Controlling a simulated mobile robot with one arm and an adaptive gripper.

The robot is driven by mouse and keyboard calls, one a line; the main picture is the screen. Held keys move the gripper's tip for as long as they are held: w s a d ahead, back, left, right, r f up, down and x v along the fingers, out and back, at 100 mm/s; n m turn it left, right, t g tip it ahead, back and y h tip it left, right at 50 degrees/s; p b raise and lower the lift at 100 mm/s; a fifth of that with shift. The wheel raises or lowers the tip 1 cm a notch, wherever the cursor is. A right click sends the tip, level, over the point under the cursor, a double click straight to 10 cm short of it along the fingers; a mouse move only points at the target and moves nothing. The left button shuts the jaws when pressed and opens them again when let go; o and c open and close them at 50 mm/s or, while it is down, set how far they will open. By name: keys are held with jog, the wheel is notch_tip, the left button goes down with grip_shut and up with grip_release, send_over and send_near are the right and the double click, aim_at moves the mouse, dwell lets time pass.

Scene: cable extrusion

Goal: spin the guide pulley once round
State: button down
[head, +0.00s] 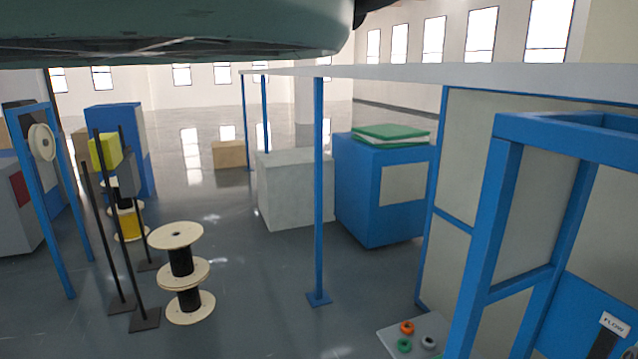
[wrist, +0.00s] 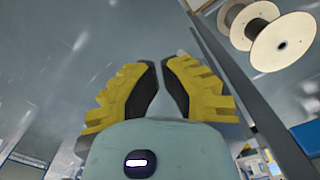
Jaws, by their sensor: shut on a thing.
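A pale round wheel (head: 41,142) hangs on a blue upright frame at the far left of the head view. It looks like the guide pulley, but I cannot be sure. My gripper (wrist: 160,66) shows in the wrist view with two ribbed yellow fingers with dark inner pads. The fingers are drawn in close, with a narrow gap between the pads. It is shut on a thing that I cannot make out. The pale wheel cannot be identified in the wrist view. The head view does not show the fingers.
A wooden cable spool (head: 176,236) stands on the floor beside dark posts (head: 110,220); its discs also show in the wrist view (wrist: 284,44). A blue post (head: 319,200) and a blue cabinet (head: 385,200) stand mid-room. A blue frame (head: 490,230) fills the right.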

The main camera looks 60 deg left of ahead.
jog(key=shift+f, duration=0.1)
jog(key=d+b, duration=0.1)
jog(key=b, duration=0.1)
jog(key=d+b, duration=0.2)
jog(key=s+d+b, duration=0.1)
jog(key=d+b, duration=0.1)
jog(key=b, duration=0.1)
jog(key=shift+s+f, duration=0.1)
jog(key=shift+f, duration=0.15)
jog(key=shift+s+d+r, duration=0.15)
jog(key=shift+d+r, duration=0.05)
jog(key=shift+r, duration=0.05)
jog(key=shift+f+b, duration=0.15)
jog(key=shift+b, duration=0.25)
jog(key=shift+f+b, duration=0.9)
jog(key=shift+f, duration=0.1)
